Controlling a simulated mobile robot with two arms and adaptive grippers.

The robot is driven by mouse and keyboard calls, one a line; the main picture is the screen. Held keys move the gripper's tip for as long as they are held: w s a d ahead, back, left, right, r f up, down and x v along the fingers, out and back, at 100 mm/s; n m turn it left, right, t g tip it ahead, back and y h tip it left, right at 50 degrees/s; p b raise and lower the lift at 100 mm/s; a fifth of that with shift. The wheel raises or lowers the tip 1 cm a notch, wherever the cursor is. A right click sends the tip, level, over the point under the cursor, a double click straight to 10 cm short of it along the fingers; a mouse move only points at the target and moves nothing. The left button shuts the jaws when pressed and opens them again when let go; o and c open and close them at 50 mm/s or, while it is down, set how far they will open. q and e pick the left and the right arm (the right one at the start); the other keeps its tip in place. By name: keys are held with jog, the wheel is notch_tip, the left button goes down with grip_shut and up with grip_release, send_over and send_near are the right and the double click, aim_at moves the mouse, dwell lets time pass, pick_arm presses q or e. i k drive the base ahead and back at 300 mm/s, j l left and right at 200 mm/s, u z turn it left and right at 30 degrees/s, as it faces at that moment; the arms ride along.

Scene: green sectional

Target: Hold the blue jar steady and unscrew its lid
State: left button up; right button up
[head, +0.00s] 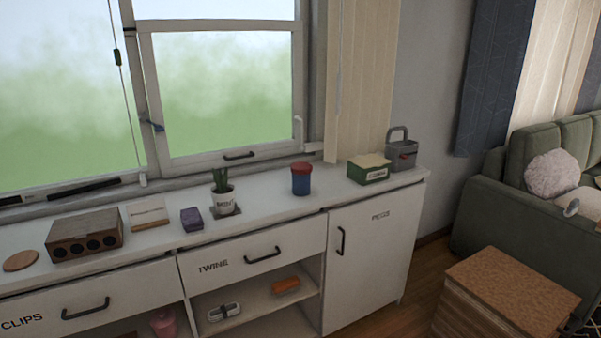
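The blue jar (301,183) stands upright on the white cabinet top, right of the potted plant. Its red lid (301,167) sits on top of it. Neither of my grippers shows in the head view, and nothing touches the jar.
The white cabinet top (270,207) runs below the window. A potted plant (223,198) and a purple block (191,219) stand left of the jar. A green box (369,174) and a grey caddy (402,155) stand to its right. The counter around the jar is clear.

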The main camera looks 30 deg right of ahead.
aim_at(302, 183)
jog(key=i+l, duration=0.15)
jog(key=l, duration=0.2)
jog(key=i+l, duration=0.2)
jog(key=l, duration=0.15)
jog(key=i+l, duration=0.15)
jog(key=l, duration=0.2)
